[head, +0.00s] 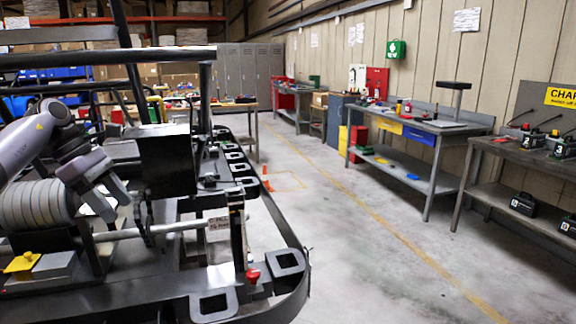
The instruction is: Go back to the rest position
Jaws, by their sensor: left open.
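My left arm comes in from the left edge over a dark kart frame (268,270). My left gripper (112,203) is open, tilted down, with nothing clearly held between its fingers. It is in front of a black box-shaped part (166,160) of the kart and beside a ribbed grey cylinder (38,205). Whether the fingers touch the kart cannot be told. My right gripper is not in view.
A red knob (252,275) sits low on the kart, with dark bars above. An orange cone (267,183) stands on the floor behind. Workbenches (440,128) and a charging table (505,150) line the right wall. The concrete floor (350,250) between is clear.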

